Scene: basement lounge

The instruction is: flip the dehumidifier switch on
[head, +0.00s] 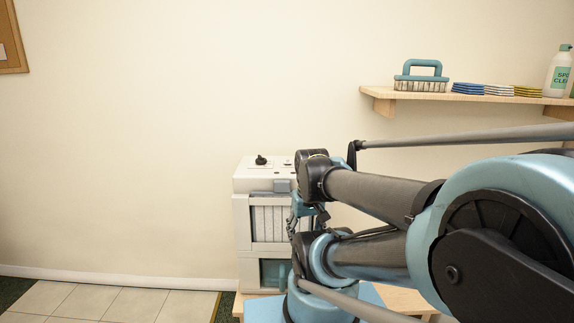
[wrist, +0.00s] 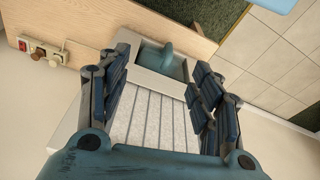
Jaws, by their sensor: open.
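The dehumidifier (head: 243,225) is a white box with a slatted front and a teal tank at the bottom. On its top are a black knob (head: 261,160) and small marks to the right, partly hidden by my arm. I cannot tell which control is the on switch or how it is set. My gripper (head: 300,212) is at the right front of the dehumidifier, mostly hidden behind my arm. In the wrist view, my gripper (wrist: 160,75) is open and empty, its fingers apart over the slatted front (wrist: 150,120). Contact is unclear.
The dehumidifier stands on a wooden surface (wrist: 110,22). A strip with a red switch (wrist: 24,44) and plugs is at that surface's edge. A shelf (head: 440,94) with a brush, cloths and a spray bottle is on the wall, upper right. The tiled floor (head: 105,303) at left is clear.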

